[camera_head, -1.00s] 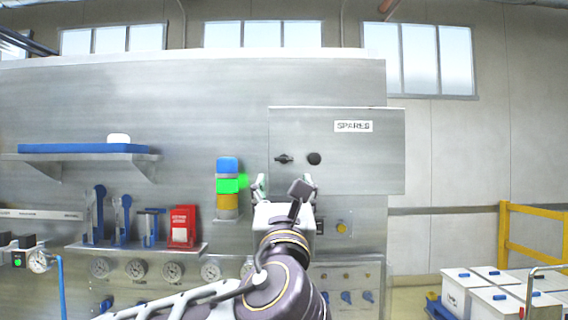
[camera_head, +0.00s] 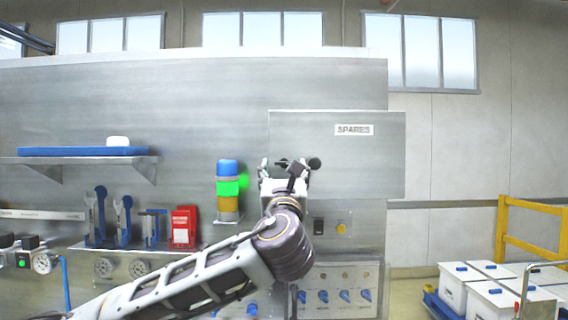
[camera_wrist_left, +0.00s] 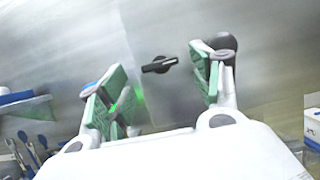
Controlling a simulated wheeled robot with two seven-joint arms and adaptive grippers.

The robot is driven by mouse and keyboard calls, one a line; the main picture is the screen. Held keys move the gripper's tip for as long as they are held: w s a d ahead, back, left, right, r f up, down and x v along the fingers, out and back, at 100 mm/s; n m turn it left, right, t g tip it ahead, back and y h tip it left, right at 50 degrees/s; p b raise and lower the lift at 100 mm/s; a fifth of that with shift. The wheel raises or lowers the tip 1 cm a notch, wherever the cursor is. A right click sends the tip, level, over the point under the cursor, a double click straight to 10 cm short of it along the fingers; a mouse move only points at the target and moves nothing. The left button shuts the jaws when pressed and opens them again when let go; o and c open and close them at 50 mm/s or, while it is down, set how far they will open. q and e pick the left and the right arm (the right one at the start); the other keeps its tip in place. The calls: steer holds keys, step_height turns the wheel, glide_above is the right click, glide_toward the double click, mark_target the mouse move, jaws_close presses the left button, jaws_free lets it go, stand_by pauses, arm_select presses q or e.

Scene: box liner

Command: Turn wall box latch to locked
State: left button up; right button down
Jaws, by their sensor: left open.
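The wall box (camera_head: 370,160) is a grey metal box marked SPARES on the steel panel. Its small black latch (camera_head: 282,162) shows at the box's left side, partly behind my gripper; a round black knob (camera_head: 314,163) is to its right. My left gripper (camera_head: 285,168) is raised in front of the latch, with its fingers apart. In the left wrist view the latch (camera_wrist_left: 159,64) lies nearly level, slightly tilted, between and beyond the open green-padded fingers (camera_wrist_left: 162,92). I see no contact with it. The knob (camera_wrist_left: 226,42) is partly behind the right finger. My right gripper is not in view.
A signal tower (camera_head: 228,205) with a lit green band stands left of my gripper. A shelf (camera_head: 80,160) with a blue tray is farther left. A lower shelf holds tools and a red box (camera_head: 184,226). White bins (camera_head: 490,285) stand at the lower right.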

mark_target(284, 163)
arm_select(q)
steer(key=shift+p+x, duration=0.35)
steer(key=shift+x, duration=0.95)
steer(key=c, duration=1)
